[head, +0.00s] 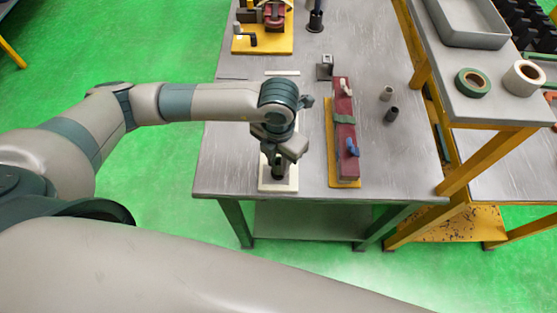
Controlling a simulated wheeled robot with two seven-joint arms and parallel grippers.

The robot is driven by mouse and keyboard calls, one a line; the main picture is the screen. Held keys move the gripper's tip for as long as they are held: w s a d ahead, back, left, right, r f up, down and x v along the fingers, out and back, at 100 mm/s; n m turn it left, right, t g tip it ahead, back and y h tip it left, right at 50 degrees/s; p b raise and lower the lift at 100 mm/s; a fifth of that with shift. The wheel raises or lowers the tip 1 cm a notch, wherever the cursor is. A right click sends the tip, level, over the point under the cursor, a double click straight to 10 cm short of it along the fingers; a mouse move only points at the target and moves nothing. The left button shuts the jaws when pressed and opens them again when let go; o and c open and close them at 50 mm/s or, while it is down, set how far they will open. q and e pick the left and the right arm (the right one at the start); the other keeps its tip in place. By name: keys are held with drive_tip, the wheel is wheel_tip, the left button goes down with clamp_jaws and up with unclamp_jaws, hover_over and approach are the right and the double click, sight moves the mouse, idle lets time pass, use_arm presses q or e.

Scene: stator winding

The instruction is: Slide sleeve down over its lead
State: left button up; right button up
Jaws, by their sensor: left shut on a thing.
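My left gripper (279,163) points down over a pale plate (277,186) at the table's front left. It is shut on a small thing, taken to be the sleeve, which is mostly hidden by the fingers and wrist. The lead and whatever stands on the plate under the gripper are hidden or too small to make out. I cannot tell whether the sleeve is around the lead or above it. My right gripper is not in view.
A dark red vise-like block (343,120) on a yellow base stands just right of the gripper. Two small cylinders (392,113) stand farther right. A yellow-framed shelf (490,105) with tape rolls (473,82) borders the right side. The table's front edge is close.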

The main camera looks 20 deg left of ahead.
use_arm(q)
drive_tip(key=o, duration=1.1)
drive_tip(key=shift+r, duration=0.15)
drive_tip(key=shift+r+b, duration=0.35)
drive_tip(key=shift+r, duration=0.2)
wheel_tip(320, 180, up, 16)
drive_tip(key=b, duration=0.4)
